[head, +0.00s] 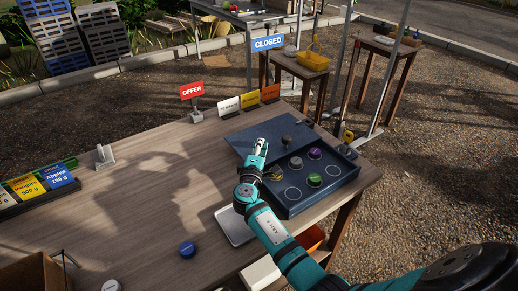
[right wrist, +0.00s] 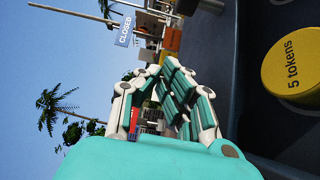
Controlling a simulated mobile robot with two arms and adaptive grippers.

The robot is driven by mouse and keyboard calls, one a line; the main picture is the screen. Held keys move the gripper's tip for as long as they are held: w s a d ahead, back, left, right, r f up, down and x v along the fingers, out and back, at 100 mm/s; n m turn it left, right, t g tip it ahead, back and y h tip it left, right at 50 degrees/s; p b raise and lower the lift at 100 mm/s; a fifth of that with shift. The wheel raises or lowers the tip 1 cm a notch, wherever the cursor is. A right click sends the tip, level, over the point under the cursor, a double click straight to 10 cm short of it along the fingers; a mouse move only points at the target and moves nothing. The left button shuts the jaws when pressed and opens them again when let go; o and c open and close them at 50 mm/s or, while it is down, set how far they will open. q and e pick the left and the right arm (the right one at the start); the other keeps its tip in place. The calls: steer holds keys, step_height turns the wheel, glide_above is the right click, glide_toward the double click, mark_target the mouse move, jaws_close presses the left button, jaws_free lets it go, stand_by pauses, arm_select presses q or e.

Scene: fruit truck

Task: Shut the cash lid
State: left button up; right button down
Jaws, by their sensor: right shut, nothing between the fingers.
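The dark blue cash box (head: 335,187) sits near the right edge of the wooden table, with round tokens and pale ring outlines inside. A flat dark panel, seemingly its lid (head: 243,133), lies at the box's back left. The inside shows, so the box is not fully covered. My right gripper (head: 261,148) is shut and empty, above the left part of the box beside the panel. In the right wrist view, its fingers (right wrist: 166,80) are close together, and a yellow "5 tokens" disc (right wrist: 293,68) is at the right. My left gripper is not in view.
A metal tray (head: 233,228) lies left of the box, partly behind my right arm. A red OFFER sign (head: 191,90) and small coloured signs (head: 250,99) stand along the back edge. The middle of the table is mostly clear.

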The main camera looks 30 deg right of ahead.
mark_target(273, 150)
steer(key=x, duration=0.5)
steer(key=shift+w, duration=0.15)
steer(key=shift+s+d+p, duration=0.9)
steer(key=shift+d+p, duration=0.05)
steer(key=shift+p, duration=0.2)
steer(key=shift+s+d, duration=0.3)
steer(key=shift+s, duration=0.3)
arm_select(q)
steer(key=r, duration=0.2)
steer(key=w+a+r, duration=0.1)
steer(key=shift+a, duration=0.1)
arm_select(e)
steer(key=shift+f, duration=0.1)
